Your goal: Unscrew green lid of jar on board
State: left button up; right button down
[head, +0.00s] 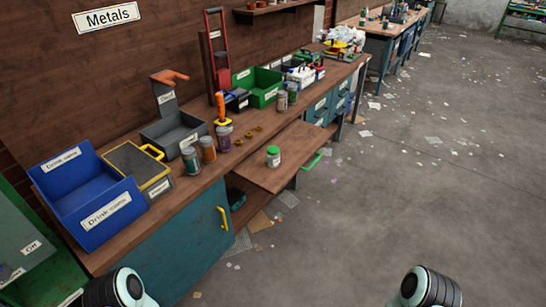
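The jar (273,160) stands upright near the middle of a wooden board (268,179) that juts out from the front of the workbench. Its green lid (273,150) sits on top of it. Nothing touches the jar. Parts of my two arms show at the bottom edge of the head view, one at the left and one at the right, well short of the board. Neither gripper's fingers can be seen.
The workbench holds a blue bin (117,217), a grey bin (187,122), a green bin (263,98) and several other jars behind the board. A blue cabinet (170,258) with a yellow handle is below. The floor (400,190) at right is open, with scattered paper scraps.

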aim_at(272, 162)
jog(key=i+l+u, duration=0.1)
jog(key=u, duration=0.3)
jog(key=l+u, duration=0.4)
jog(key=i+l+u, duration=0.15)
jog(key=l, duration=0.35)
jog(key=l+u, duration=0.2)
jog(key=l, duration=0.3)
jog(key=i, duration=0.05)
